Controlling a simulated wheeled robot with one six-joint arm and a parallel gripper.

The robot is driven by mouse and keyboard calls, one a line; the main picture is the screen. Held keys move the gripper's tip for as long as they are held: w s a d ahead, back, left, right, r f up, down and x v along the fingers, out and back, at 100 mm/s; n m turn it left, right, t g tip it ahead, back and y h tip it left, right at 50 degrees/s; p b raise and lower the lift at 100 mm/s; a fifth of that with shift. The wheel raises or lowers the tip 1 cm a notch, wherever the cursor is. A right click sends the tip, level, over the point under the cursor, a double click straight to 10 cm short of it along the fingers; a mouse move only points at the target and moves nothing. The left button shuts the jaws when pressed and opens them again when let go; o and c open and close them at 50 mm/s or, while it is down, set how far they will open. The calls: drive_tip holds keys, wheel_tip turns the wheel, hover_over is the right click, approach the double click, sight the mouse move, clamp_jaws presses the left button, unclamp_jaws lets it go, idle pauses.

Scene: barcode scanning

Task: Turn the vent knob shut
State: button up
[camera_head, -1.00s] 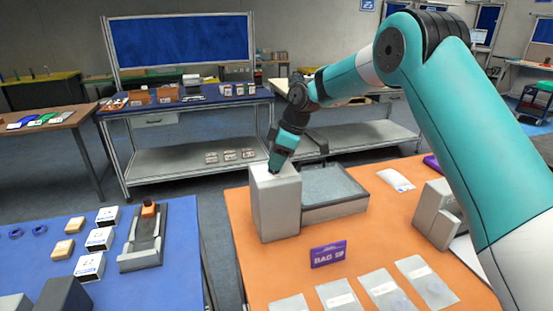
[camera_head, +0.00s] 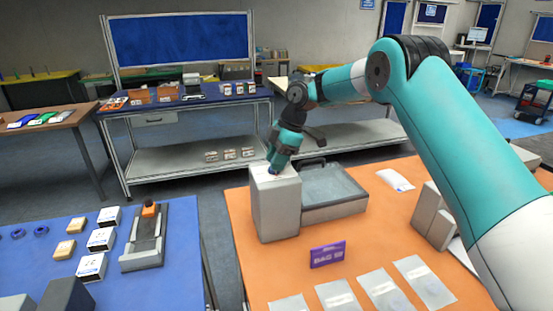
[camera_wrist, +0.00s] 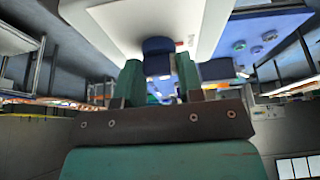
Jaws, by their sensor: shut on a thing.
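The vent knob (camera_wrist: 158,46) is dark blue and stands on the top face of a white-grey box (camera_head: 277,208) on the orange table. In the wrist view it sits between the two green fingers of my gripper (camera_wrist: 160,72), which is shut on it. Part of the knob is hidden by the fingers. In the head view my gripper (camera_head: 274,168) points down at the box top and hides most of the knob. A small red mark shows beside the knob on the box top in the wrist view.
A grey open-topped tray (camera_head: 333,208) adjoins the box on its right. A purple bag sign (camera_head: 328,254) and several flat clear bags (camera_head: 383,289) lie in front. A white packet (camera_head: 396,180) and a grey block (camera_head: 430,215) are to the right. A blue table (camera_head: 175,285) stands at left.

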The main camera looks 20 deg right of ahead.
drive_tip(key=o, duration=0.9)
drive_tip(key=shift+r, duration=0.1)
drive_tip(key=shift+p+v, duration=4.65)
drive_tip(key=shift+v, duration=4)
